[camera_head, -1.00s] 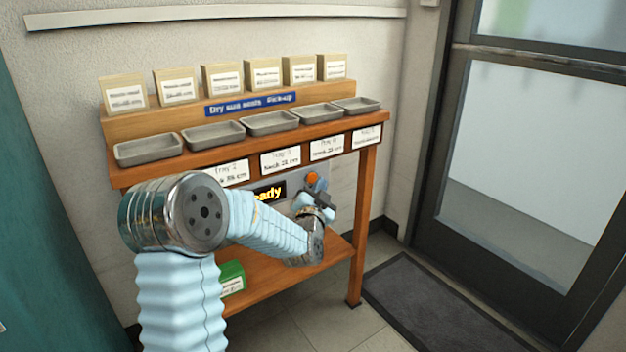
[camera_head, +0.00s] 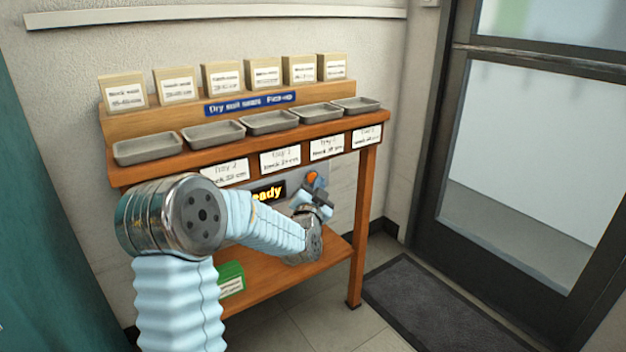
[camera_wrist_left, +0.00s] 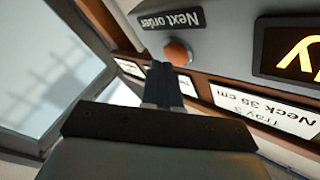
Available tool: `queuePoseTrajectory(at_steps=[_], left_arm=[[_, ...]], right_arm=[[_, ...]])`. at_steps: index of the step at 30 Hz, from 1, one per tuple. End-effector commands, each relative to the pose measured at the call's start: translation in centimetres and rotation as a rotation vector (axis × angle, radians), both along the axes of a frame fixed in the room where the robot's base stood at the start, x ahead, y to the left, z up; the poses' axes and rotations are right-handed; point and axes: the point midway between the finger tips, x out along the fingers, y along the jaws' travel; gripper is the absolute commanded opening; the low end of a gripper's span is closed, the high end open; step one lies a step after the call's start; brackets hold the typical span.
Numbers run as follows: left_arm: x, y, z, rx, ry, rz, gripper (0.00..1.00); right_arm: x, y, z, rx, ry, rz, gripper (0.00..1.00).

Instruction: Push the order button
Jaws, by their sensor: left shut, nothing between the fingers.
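The orange order button (camera_head: 312,178) sits on a grey panel under the table top. In the left wrist view the round button (camera_wrist_left: 178,52) is beside a black "Next order" label (camera_wrist_left: 168,19), which appears upside down. My left gripper (camera_head: 322,193) is shut and empty, right by the button in the head view. In the left wrist view its dark fingertips (camera_wrist_left: 161,68) point at the button's lower edge, very close to it. I cannot tell whether they touch. My right gripper is not in view.
A lit display (camera_head: 267,193) reading "ready" is left of the button. The wooden table (camera_head: 367,220) carries several grey trays (camera_head: 270,122), with tray labels (camera_head: 327,147) just above the panel. A green box (camera_head: 231,278) lies on the lower shelf. A dark mat (camera_head: 430,305) lies right.

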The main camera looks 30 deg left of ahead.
Motion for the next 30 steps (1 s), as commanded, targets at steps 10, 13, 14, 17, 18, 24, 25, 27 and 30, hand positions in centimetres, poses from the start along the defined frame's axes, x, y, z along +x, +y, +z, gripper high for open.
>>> queuePoseTrajectory(at_steps=[10, 13, 14, 17, 18, 24, 25, 27, 30], left_arm=[[0.14, 0.39, -0.05, 0.000, -0.001, 0.001, 0.00], [0.19, 0.51, -0.05, 0.000, -0.001, 0.001, 0.00], [0.20, 0.54, -0.05, 0.000, -0.001, 0.001, 0.00], [0.25, 0.66, -0.04, 0.000, -0.001, 0.001, 0.00], [0.27, 0.71, -0.05, 0.000, -0.001, 0.001, 0.00], [0.34, 0.87, 0.00, 0.000, -0.001, 0.001, 0.00], [0.34, 0.88, 0.01, 0.000, -0.001, 0.001, 0.00], [0.34, 0.88, -0.01, 0.000, -0.001, 0.001, 0.00], [0.33, 0.88, 0.00, 0.000, -0.001, 0.001, 0.00]], right_arm=[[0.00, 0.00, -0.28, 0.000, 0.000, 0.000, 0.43], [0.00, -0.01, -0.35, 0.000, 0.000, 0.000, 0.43], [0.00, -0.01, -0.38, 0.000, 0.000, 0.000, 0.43], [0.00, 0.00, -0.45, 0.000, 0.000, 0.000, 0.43], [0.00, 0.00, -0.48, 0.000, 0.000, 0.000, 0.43], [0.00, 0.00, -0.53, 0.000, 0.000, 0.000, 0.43], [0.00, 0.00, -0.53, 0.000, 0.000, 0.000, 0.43], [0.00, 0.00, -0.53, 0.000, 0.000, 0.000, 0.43], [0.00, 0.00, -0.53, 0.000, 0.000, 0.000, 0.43]])
